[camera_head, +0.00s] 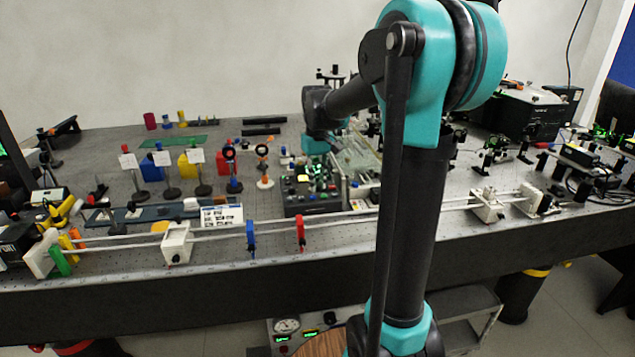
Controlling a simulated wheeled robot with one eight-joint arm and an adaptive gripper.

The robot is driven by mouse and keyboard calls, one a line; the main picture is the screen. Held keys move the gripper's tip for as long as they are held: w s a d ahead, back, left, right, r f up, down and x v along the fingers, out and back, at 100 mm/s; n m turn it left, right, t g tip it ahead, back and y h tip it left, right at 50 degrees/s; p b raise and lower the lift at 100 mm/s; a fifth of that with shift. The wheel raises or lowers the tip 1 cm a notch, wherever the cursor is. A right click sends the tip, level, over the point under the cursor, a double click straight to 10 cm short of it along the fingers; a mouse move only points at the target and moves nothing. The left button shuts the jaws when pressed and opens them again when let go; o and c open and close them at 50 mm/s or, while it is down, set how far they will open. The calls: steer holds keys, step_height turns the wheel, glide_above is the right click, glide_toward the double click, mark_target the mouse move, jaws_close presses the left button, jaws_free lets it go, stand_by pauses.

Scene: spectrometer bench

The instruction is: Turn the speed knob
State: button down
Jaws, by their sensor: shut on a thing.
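A dark control box (312,203) with knobs, small buttons and green-lit parts stands near the front edge of the bench, in the middle of the head view. My arm reaches over the bench, and my gripper (321,172) points down at the top of this box. The gripper is small in the picture. Its jaws are shut on a knob there, which I take to be the speed knob. The fingers hide the knob, so its marking and angle cannot be seen.
Optics mounts crowd both sides. A clear structure (358,148) stands close behind on the right.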

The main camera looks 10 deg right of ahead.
steer(key=shift+n, duration=0.4)
steer(key=c, duration=1.7)
jaws_free()
steer(key=shift+r, duration=0.1)
step_height(320, 180, up, 12)
steer(key=shift+f, duration=0.1)
